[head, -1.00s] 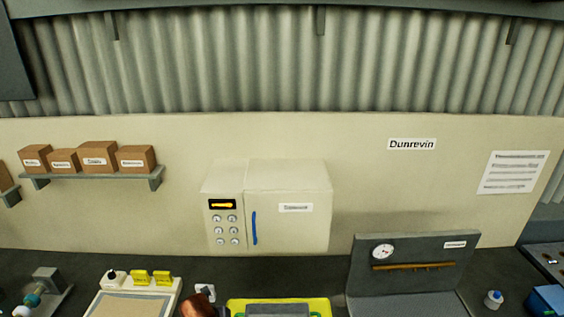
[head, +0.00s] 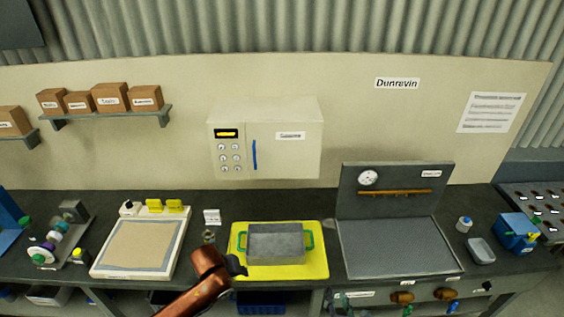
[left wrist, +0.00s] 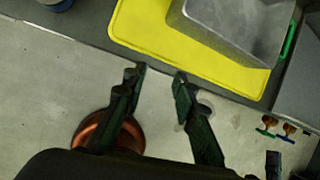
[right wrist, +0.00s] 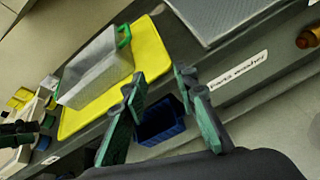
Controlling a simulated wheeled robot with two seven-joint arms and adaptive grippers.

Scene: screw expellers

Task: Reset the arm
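My left gripper (left wrist: 158,78) is open and empty in the left wrist view, its two dark fingers apart above the floor, close to the bench's front edge. My right gripper (right wrist: 158,80) is open and empty in the right wrist view, its fingers apart in front of the bench. In the head view a copper arm link of mine rises from the bottom, left of the yellow mat; no fingers show clearly there. A grey metal bin (head: 275,243) with green handles stands on the yellow mat (head: 278,272). It also shows in the left wrist view (left wrist: 235,28) and right wrist view (right wrist: 97,72).
A framed board (head: 138,248) lies left of the mat. A grey parts washer (head: 385,245) with a gauge stands to its right. A blue box (head: 517,232) and small grey dish (head: 481,250) sit further right. A blue bin (right wrist: 158,122) is below the benchtop.

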